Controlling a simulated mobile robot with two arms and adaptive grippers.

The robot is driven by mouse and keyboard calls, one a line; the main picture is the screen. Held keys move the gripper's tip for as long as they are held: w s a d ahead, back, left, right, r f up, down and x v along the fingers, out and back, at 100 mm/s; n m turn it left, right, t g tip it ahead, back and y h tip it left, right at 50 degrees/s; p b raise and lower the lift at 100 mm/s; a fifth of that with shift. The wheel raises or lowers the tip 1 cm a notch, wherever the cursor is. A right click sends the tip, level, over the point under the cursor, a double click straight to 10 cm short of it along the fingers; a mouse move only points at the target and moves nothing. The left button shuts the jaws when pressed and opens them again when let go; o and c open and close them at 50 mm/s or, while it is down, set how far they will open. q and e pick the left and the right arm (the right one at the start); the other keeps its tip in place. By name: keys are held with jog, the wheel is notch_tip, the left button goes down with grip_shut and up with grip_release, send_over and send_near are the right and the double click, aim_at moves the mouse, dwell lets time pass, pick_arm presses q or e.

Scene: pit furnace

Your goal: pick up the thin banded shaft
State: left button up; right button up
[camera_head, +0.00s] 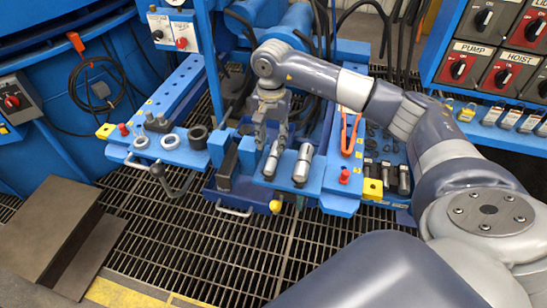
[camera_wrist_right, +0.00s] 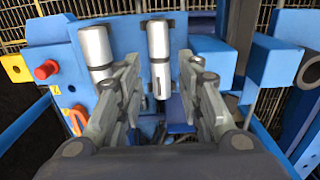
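In the head view the shaft (camera_head: 271,162) shows just below my right gripper (camera_head: 270,138). In the right wrist view my right gripper (camera_wrist_right: 159,62) is open, with one finger on each side of the shaft's line. I cannot tell whether either finger touches it. My left gripper is not in view.
A blue rail with dark and silver rings (camera_head: 198,137) lies to the left. A red knob (camera_head: 343,175), orange-handled pliers (camera_head: 350,132) and several dark pieces are to the right. A switch panel (camera_head: 497,45) stands at the upper right. Floor grating (camera_head: 230,262) is open in front.

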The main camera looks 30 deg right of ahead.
aim_at(272, 158)
notch_tip(272, 158, down, 7)
jog(key=shift+s+f, duration=0.1)
jog(key=shift+f, duration=0.2)
grip_shut()
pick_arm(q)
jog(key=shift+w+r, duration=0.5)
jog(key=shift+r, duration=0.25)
